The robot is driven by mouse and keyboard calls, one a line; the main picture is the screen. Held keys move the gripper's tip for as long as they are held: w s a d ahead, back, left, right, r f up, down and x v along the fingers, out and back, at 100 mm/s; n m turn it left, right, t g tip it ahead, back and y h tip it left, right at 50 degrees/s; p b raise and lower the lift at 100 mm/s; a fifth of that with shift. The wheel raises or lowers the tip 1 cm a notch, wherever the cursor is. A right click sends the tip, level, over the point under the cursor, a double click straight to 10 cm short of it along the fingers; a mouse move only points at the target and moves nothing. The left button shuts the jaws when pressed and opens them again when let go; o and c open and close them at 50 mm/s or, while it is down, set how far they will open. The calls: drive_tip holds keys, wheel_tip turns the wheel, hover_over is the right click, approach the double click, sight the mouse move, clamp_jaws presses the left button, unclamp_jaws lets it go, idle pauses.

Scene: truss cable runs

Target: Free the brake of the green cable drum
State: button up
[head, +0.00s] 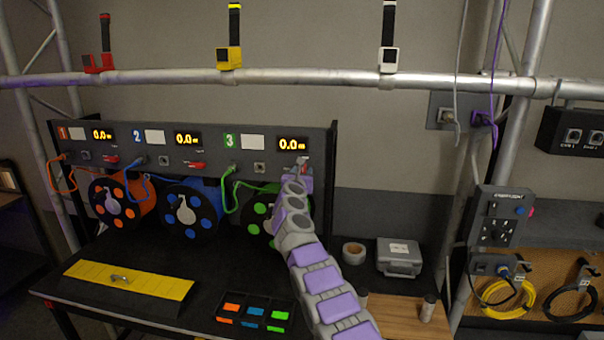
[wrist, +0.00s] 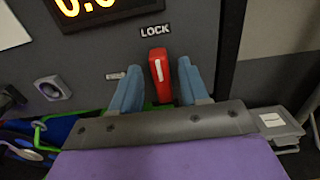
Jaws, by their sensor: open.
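The green cable drum (head: 254,218) sits at the right end of the drum rack, partly hidden behind my arm. Its panel section is marked 3 and has a lit display (head: 292,144). In the wrist view a red brake lever (wrist: 160,75) with a white stripe stands upright under the word LOCK (wrist: 155,31). My gripper (wrist: 159,88) is open, with one blue finger on each side of the lever. I cannot tell whether the fingers touch it. In the head view my gripper (head: 299,172) is at the right end of the panel.
The orange drum (head: 118,222) and blue drum (head: 203,228) stand to the left, with red levers (head: 110,159) above. On the table are a yellow ramp (head: 128,283), a tray of coloured pieces (head: 254,307), a tape roll (head: 354,252) and a grey case (head: 399,257). A truss pipe (head: 300,77) crosses above.

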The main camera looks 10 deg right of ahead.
drive_tip(key=shift+c, duration=0.2)
clamp_jaws()
idle(0.3)
drive_tip(key=shift+r, duration=0.1)
drive_tip(key=shift+w+a+f+n+p, duration=0.1)
drive_tip(key=shift+a+f+n+p, duration=0.1)
drive_tip(key=shift+n+p, duration=2.4)
drive_tip(key=shift+s+a+f+n+p, duration=0.2)
drive_tip(key=shift+n+p, duration=1.45)
drive_tip(key=shift+n, duration=1.75)
drive_tip(key=shift+w+a+f+n+p, duration=0.1)
drive_tip(key=shift+w+f+n+p, duration=0.15)
drive_tip(key=shift+n+p, duration=2.35)
drive_tip(key=shift+f+n+b, duration=0.1)
drive_tip(key=shift+n+b, duration=0.3)
drive_tip(key=shift+n, duration=0.1)
